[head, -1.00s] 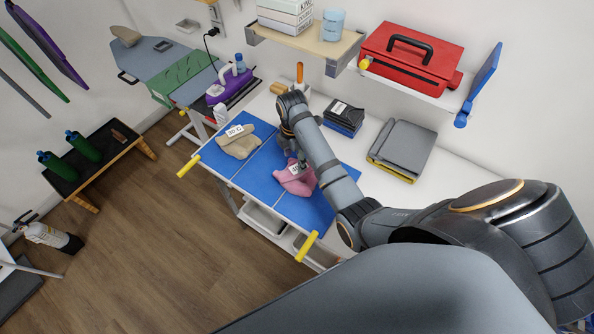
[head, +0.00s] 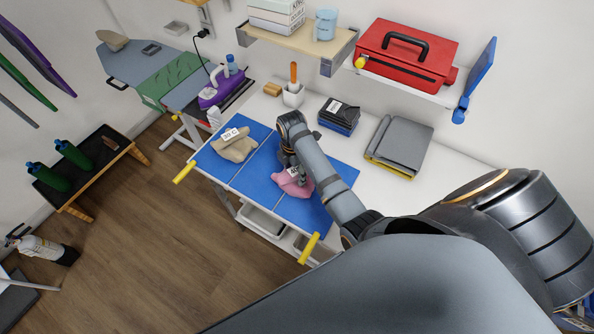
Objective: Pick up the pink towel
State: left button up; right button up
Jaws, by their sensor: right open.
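The pink towel (head: 288,186) lies crumpled on the blue mat (head: 255,184) on the white table, with a small white label on it. My right gripper (head: 297,176) reaches down over the towel from above, its fingertips at the towel's upper right part. It is open, and part of the towel is hidden behind the gripper and forearm. I cannot tell whether the fingers touch the cloth. My left gripper does not show.
A beige towel (head: 236,150) with a label lies left of the pink one. Behind are a white cup with an orange-handled tool (head: 293,94), dark stacked boxes (head: 340,116) and grey folded cloths (head: 400,146). A red toolbox (head: 408,58) sits on a shelf above.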

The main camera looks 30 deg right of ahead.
jog(key=shift+s, duration=0.15)
jog(key=c, duration=1.3)
grip_shut()
jog(key=shift+r, duration=0.1)
